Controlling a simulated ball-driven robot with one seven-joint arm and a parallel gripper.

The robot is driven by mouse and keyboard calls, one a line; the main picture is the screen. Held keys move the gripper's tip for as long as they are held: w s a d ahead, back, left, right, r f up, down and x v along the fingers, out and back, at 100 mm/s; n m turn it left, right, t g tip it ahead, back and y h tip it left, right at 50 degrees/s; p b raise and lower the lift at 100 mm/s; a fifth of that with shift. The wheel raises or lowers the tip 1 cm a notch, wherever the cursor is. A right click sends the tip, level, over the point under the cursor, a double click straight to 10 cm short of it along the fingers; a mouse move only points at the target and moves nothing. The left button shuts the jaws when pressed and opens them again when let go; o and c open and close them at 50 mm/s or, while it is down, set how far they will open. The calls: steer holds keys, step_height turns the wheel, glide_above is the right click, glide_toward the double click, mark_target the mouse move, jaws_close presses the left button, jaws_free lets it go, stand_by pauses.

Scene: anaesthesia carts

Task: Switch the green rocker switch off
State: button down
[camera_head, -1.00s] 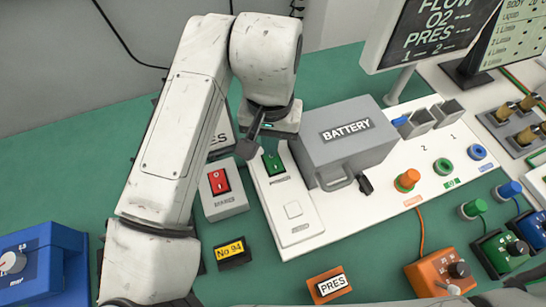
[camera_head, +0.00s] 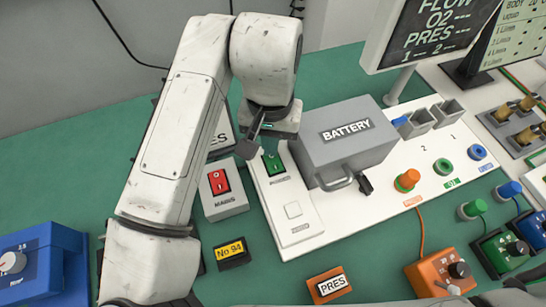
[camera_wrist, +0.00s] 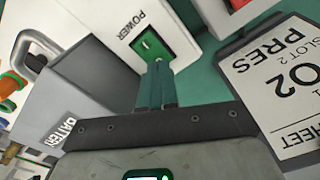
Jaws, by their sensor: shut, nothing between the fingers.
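The green rocker switch (camera_head: 274,164) sits on a white panel, left of the grey battery box. My gripper (camera_wrist: 158,68) is shut and empty. In the wrist view its teal fingertips overlap the near edge of the switch frame; I cannot tell whether they touch it. Which way the rocker is tilted is unclear.
The battery box (camera_head: 346,140) stands close on the right. A red MAINS switch (camera_head: 219,182) is on a separate grey box to the left. A slot sheet (camera_wrist: 285,75) lies at the right in the wrist view. Green table is clear around the No 94 tag (camera_head: 232,251).

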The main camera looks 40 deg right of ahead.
steer(key=shift+f+b, duration=0.6)
steer(key=shift+f, duration=0.35)
stand_by(0.8)
steer(key=shift+r, duration=0.1)
steer(key=shift+r+p, duration=3.25)
steer(key=shift+r, duration=0.2)
